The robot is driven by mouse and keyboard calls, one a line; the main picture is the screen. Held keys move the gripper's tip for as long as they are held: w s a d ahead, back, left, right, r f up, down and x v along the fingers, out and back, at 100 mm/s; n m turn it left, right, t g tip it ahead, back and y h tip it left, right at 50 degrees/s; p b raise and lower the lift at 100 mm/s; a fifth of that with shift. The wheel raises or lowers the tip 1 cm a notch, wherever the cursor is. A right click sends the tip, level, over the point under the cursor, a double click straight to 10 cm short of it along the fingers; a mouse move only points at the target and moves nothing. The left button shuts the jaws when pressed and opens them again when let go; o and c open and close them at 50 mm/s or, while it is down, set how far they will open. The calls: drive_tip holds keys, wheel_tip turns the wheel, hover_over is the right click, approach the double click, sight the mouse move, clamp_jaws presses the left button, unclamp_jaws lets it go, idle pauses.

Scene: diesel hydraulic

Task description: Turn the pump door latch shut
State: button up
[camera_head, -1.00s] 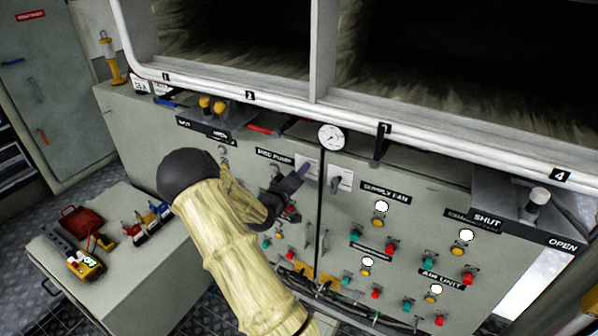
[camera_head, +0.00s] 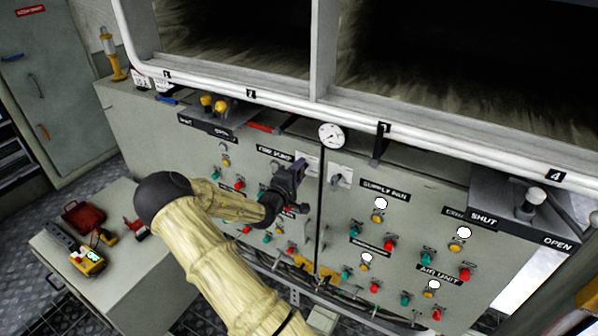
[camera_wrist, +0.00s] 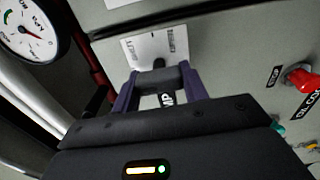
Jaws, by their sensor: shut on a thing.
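My gripper (camera_head: 299,169) is at the grey panel, left of the round gauge, with its purple fingers pointing up in the head view. In the wrist view the purple fingers (camera_wrist: 157,88) are closed around a short dark grey latch handle (camera_wrist: 158,76). The handle stands in front of a white label plate (camera_wrist: 154,46) with small print. In the head view my gripper covers most of this latch. A second white plate with a small handle (camera_head: 341,176) sits just to the right, beyond a dark vertical seam, and is clear of my gripper.
A pressure gauge (camera_head: 332,135) is above the plates. Several red, green and yellow buttons cover the panel; a red one (camera_wrist: 300,79) shows beside my gripper. A white rail (camera_head: 270,101) runs above. A side bench (camera_head: 115,265) holds a red case and tools.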

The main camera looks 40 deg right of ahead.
drive_tip(key=o, duration=1)
drive_tip(key=shift+w, duration=0.1)
drive_tip(key=shift+a, duration=0.1)
drive_tip(key=b+v, duration=0.4)
drive_tip(key=v, duration=1.3)
drive_tip(key=shift+a+f, duration=0.1)
drive_tip(key=shift+a, duration=0.05)
